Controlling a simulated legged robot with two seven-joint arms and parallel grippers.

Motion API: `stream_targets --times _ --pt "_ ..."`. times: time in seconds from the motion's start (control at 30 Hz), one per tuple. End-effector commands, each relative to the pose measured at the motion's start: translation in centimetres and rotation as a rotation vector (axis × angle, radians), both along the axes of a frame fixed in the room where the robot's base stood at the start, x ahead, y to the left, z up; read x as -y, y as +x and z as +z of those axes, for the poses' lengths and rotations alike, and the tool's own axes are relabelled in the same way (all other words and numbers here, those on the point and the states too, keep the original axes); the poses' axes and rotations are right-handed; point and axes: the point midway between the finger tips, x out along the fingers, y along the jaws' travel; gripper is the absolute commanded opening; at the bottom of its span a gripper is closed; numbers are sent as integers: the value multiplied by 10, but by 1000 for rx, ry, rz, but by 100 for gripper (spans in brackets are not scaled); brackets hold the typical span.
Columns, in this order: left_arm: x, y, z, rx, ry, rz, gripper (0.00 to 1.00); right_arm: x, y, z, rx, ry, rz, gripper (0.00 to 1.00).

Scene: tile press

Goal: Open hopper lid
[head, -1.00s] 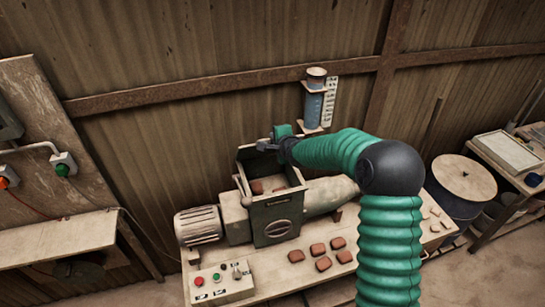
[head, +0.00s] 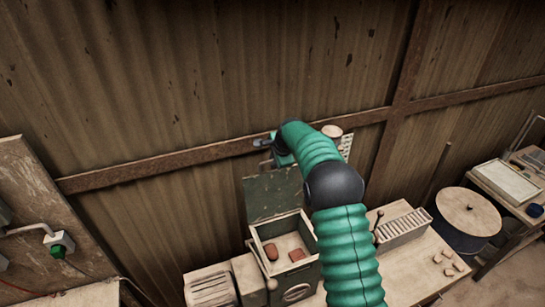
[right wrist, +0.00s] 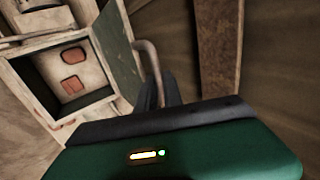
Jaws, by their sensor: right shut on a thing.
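The hopper (head: 256,243) is an open-topped box, and reddish clay pieces (head: 271,251) lie inside it. Its green lid (head: 272,197) stands raised at the back of the opening, close to the wall. In the right wrist view the lid (right wrist: 118,45) shows on edge beside the open hopper, with a curved handle (right wrist: 149,62) on it. My right gripper (head: 262,143) is above the lid's top edge, and in the right wrist view it (right wrist: 160,92) is shut on the handle. The grip itself is partly hidden. My left gripper is not in view.
A slotted rack (head: 403,228) and small blocks sit on the bench (head: 415,268) at right. A lidded drum (head: 466,212) stands beyond. My green arm hides part of the hopper's right side.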

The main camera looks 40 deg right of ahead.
Motion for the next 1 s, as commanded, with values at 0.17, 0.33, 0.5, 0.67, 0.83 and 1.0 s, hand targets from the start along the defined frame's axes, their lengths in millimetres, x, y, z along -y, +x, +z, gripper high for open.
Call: stream_targets --times 0.17,0.33,0.5,0.67,0.83,1.0 --pt "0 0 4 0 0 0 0 -1 0 -8 -40 14 -1 0" --pt "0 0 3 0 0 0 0 -1 0 -10 -47 17 -1 0" --pt "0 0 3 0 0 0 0 -1 0 -11 -48 18 -1 0" --pt "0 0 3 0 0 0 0 -1 1 -11 -48 17 0 24" --pt "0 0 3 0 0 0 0 -1 1 -9 -46 15 0 31" --pt "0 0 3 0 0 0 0 -1 0 -9 -44 14 1 31"
